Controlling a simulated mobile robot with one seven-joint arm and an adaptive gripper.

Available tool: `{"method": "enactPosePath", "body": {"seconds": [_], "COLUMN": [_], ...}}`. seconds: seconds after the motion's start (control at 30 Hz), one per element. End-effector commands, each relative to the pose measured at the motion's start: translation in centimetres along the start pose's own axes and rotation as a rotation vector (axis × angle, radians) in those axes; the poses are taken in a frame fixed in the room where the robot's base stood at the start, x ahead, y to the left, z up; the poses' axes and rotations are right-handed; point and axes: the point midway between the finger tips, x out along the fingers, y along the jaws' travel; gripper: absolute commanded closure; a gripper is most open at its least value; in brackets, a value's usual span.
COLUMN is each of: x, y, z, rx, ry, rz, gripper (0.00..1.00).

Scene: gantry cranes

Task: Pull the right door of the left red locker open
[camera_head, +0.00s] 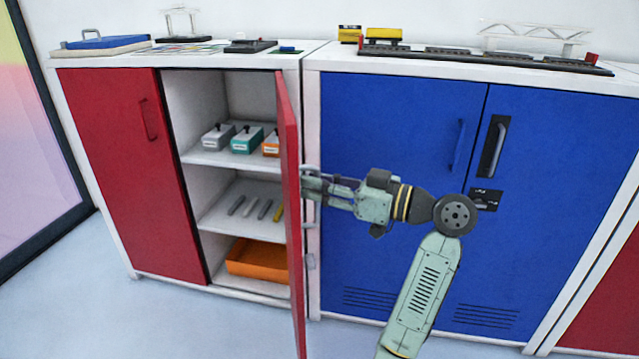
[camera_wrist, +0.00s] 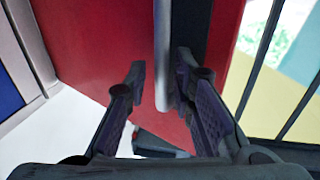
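The left red locker (camera_head: 182,276) has its right door (camera_head: 293,235) swung wide open, seen nearly edge-on in the head view. Its left door (camera_head: 130,170) is closed. My gripper (camera_head: 309,186) is at the outer face of the right door, on the side toward the blue locker. In the wrist view, the red door (camera_wrist: 100,45) fills much of the picture. The grey door handle (camera_wrist: 163,50) stands between the two fingers of my gripper (camera_wrist: 160,82). The fingers are apart, with a visible gap between the left finger and the handle. The handle is mostly hidden in the head view.
Inside the locker are small boxes (camera_head: 246,139) on a shelf, several thin tools below and an orange tray (camera_head: 256,263) at the bottom. The blue locker (camera_head: 385,130) with closed doors stands right of it. Clear floor (camera_head: 160,325) lies in front.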

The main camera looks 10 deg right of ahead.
Motion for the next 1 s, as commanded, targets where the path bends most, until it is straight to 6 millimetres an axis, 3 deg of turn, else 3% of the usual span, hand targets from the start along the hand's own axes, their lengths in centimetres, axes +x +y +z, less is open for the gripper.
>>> {"method": "enactPosePath", "body": {"seconds": [0.33,0.47,0.8,1.0], "x": [0.0,-1.0,-7.9,-10.9], "y": [0.1,0.1,0.1,0.1], "z": [-0.1,-0.1,-0.1,-0.1], "rx": [0.000,0.000,0.000,0.000], "ry": [0.001,0.001,0.001,0.001], "rz": [0.001,0.004,0.005,0.002], "gripper": [0.71,0.71,0.71,0.71]}}
